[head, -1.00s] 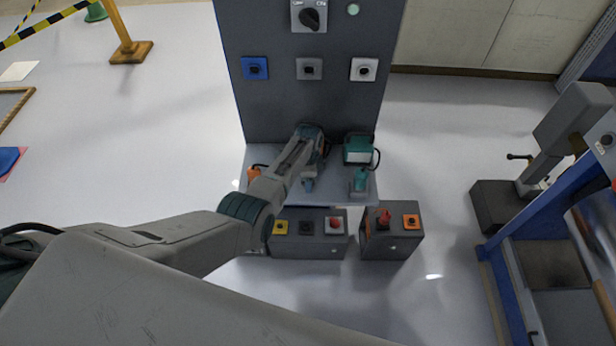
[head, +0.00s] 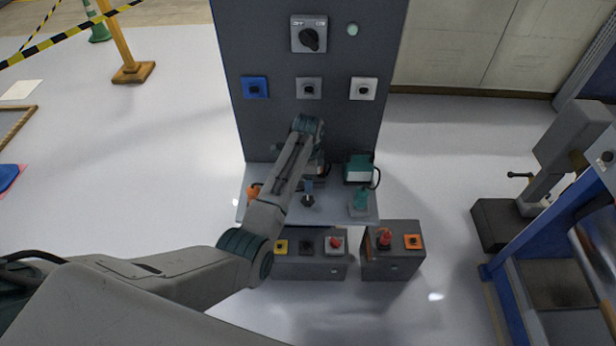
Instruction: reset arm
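My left arm comes in from the lower left and reaches over the grey shelf (head: 335,213) in front of the dark control panel (head: 275,132). Its wrist is just below the grey button plate (head: 309,88). My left gripper (head: 308,198) seems to point down over the shelf, small and partly hidden by the arm. I cannot tell whether its fingers are open or shut. My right arm and gripper are not in view.
A teal device (head: 359,170) stands on the shelf's right. Two button boxes, one wider (head: 313,264) and one narrower (head: 392,264), sit in front. Blue-framed machinery (head: 500,285) is at right. The floor at left is mostly clear.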

